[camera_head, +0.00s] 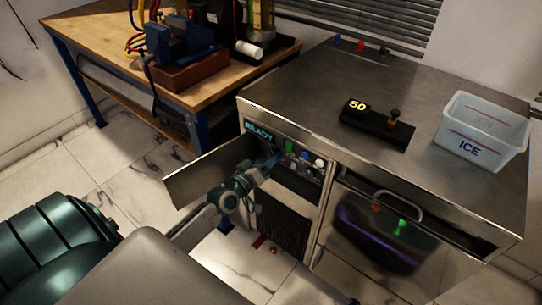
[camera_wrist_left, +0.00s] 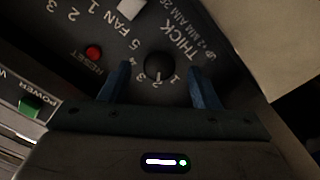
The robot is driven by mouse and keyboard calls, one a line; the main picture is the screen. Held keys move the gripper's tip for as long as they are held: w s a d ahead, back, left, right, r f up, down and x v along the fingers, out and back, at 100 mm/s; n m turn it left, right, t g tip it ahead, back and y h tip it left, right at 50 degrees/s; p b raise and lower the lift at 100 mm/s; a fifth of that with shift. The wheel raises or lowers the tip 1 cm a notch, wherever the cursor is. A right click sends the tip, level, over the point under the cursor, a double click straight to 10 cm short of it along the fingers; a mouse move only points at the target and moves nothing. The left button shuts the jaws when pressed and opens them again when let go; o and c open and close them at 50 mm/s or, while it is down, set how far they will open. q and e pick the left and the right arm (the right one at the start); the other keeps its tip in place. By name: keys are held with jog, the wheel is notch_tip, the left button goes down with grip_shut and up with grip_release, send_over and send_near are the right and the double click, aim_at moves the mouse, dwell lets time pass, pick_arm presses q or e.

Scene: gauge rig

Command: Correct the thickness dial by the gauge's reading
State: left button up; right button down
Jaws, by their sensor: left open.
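The black thickness dial (camera_wrist_left: 158,67), marked THICK with numbers around it, shows in the left wrist view. Its pointer setting cannot be read. Beside it, small print reads roughly "UP +2 MM AIM 2", cut off at the frame edge. My left gripper (camera_wrist_left: 160,78) is open, with one blue finger on each side of the dial; contact cannot be told. In the head view my left gripper (camera_head: 271,160) is at the cabinet's control panel and hides part of it. The black gauge (camera_head: 378,125) lies on the cabinet top, its lit display appearing to read 50. My right gripper is out of view.
The panel has a READY display (camera_head: 259,131), red reset button (camera_wrist_left: 93,52) and green power switch (camera_wrist_left: 31,106). An open metal door (camera_head: 200,178) stands left of my gripper. An ICE bin (camera_head: 485,130) stands on the cabinet top (camera_head: 310,95). A workbench (camera_head: 85,35) stands behind.

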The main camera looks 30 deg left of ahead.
pick_arm(q)
jog(key=s+p, duration=0.1)
jog(key=s, duration=0.8)
jog(key=shift+a, duration=0.35)
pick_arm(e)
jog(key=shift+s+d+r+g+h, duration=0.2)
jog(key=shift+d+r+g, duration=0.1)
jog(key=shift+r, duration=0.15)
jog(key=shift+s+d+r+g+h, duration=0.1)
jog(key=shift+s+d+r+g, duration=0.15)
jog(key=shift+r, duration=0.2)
pick_arm(q)
jog(key=shift+w, duration=0.1)
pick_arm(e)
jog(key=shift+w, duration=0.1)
